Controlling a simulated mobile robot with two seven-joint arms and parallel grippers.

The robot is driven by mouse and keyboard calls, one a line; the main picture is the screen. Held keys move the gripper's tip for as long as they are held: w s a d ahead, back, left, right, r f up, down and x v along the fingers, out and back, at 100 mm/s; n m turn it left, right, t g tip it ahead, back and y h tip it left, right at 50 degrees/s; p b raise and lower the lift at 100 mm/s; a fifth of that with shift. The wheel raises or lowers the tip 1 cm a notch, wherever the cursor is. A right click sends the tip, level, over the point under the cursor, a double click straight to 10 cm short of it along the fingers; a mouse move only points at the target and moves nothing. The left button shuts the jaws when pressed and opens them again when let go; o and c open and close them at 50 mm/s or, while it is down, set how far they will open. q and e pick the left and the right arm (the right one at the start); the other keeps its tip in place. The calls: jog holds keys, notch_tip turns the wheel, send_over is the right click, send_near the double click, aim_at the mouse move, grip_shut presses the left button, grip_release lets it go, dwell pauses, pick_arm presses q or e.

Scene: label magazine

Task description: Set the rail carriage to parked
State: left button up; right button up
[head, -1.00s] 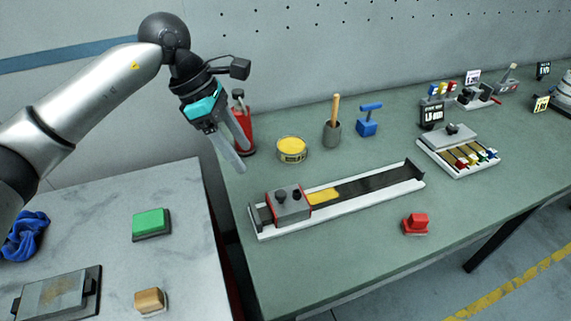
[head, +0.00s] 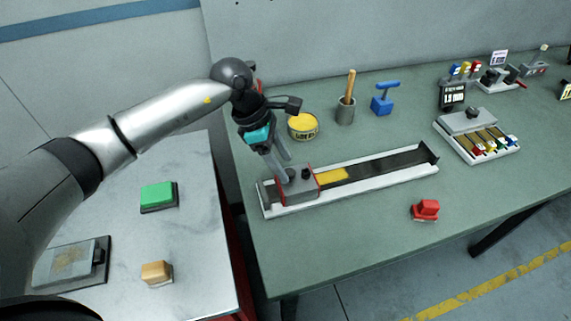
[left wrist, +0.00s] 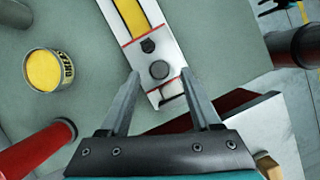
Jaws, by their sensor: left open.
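The rail carriage (head: 298,188) is a grey block with red edges and two dark knobs. It sits at the left end of the white rail (head: 370,185), beside a yellow patch (head: 332,175) in the rail's dark channel. My left gripper (head: 286,170) is open, fingers pointing down, just above the carriage's left part. In the left wrist view the open fingers (left wrist: 160,73) lie to either side of the carriage's nearer round knob (left wrist: 159,69). I cannot tell whether they touch it. My right gripper is not in view.
Behind the rail stand a yellow-topped can (head: 302,126), a grey cup with a wooden handle (head: 345,111) and a blue tool (head: 385,98). A red block (head: 425,210) lies in front. A grey-white tray (head: 478,138) stands right. The green tabletop in front of the rail is mostly clear.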

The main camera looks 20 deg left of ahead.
pick_arm(q)
jog(key=shift+x, duration=0.95)
grip_shut()
dwell(0.8)
